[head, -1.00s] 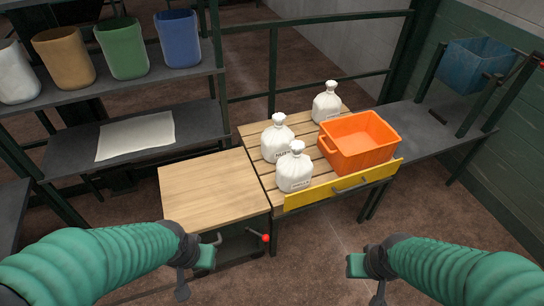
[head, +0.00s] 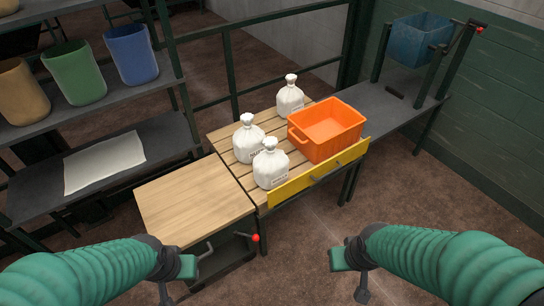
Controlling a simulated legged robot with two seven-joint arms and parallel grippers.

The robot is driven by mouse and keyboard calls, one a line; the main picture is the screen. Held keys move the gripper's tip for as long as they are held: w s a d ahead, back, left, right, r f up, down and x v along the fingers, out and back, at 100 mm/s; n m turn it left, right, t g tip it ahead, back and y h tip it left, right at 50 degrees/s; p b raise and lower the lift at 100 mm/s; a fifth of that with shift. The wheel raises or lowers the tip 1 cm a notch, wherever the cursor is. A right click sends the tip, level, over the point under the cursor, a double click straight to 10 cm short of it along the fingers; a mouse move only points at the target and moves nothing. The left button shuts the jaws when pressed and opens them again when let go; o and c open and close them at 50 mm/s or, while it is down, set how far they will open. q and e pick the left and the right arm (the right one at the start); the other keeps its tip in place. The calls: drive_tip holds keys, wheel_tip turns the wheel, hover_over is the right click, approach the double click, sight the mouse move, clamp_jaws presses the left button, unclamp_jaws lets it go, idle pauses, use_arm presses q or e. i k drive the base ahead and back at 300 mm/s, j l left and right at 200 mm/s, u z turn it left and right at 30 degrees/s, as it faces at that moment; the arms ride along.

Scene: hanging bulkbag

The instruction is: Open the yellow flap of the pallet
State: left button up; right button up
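The yellow flap (head: 320,173) stands upright along the front edge of the slatted wooden pallet (head: 218,136). A dark bar handle (head: 325,171) is fixed on its front face. Behind the flap an orange crate (head: 327,130) and several tied white bags (head: 271,165) stand on the slats. My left gripper (head: 187,268) is low at the left, in front of the wooden-topped cabinet. My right gripper (head: 337,260) is low at centre right, in front of and below the flap. Both are apart from the flap and hold nothing that I can see; their finger gaps are not clear.
A cabinet with a wooden top (head: 195,200) and a red-knobbed lever (head: 255,238) adjoins the pallet's left. Shelves with bins (head: 132,53) stand at left. A grey bench (head: 405,100) with a blue bin (head: 421,40) is at right. Floor before the flap is clear.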

sight(278, 195)
drive_tip(key=i+l+u, duration=0.15)
drive_tip(key=i, duration=0.4)
drive_tip(key=i+l+u, duration=0.1)
drive_tip(key=i+l, duration=0.3)
drive_tip(key=i, duration=0.1)
